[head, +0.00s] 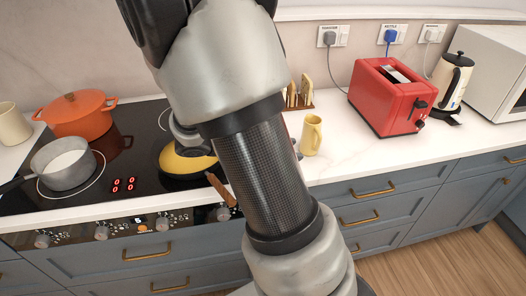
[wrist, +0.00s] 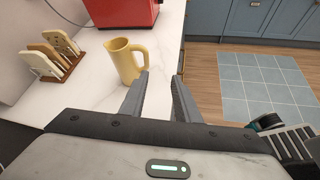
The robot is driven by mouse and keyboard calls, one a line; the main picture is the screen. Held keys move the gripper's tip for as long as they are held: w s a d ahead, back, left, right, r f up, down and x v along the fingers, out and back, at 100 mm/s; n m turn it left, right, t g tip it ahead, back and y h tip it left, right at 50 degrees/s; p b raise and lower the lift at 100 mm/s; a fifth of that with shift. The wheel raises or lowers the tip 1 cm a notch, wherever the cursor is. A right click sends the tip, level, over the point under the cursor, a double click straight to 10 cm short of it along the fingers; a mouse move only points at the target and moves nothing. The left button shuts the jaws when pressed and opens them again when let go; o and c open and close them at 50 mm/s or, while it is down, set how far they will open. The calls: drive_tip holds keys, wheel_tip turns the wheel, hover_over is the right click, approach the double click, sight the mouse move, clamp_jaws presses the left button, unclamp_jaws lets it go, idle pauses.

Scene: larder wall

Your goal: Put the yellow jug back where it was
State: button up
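The yellow jug (head: 311,135) stands upright on the white counter, just right of the hob in the head view. In the wrist view the jug (wrist: 124,60) stands beyond and to the left of my gripper's fingers, its handle towards the right. My gripper (wrist: 163,88) is open, with a gap between its two fingers and nothing seen between them. The near finger overlaps the jug's lower edge in the picture; I cannot tell whether they touch.
A red toaster (head: 392,97) and a kettle (head: 451,80) stand to the right on the counter (head: 345,155). A wooden rack (wrist: 55,62) with boards is behind the jug. The hob holds an orange pot (head: 78,115), a grey saucepan (head: 63,163) and a yellow pan (head: 186,160).

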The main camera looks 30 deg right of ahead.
drive_tip(key=s+a+r+m+t+y, duration=0.3)
drive_tip(key=s+a+r+m+y, duration=0.2)
drive_tip(key=a, duration=0.4)
drive_tip(key=s+a+r+m+t+y, duration=0.3)
drive_tip(key=s+a+r+m+y, duration=0.2)
drive_tip(key=a+r+m+y, duration=0.2)
drive_tip(key=a+m, duration=0.2)
drive_tip(key=a, duration=0.1)
drive_tip(key=shift+a+r, duration=0.25)
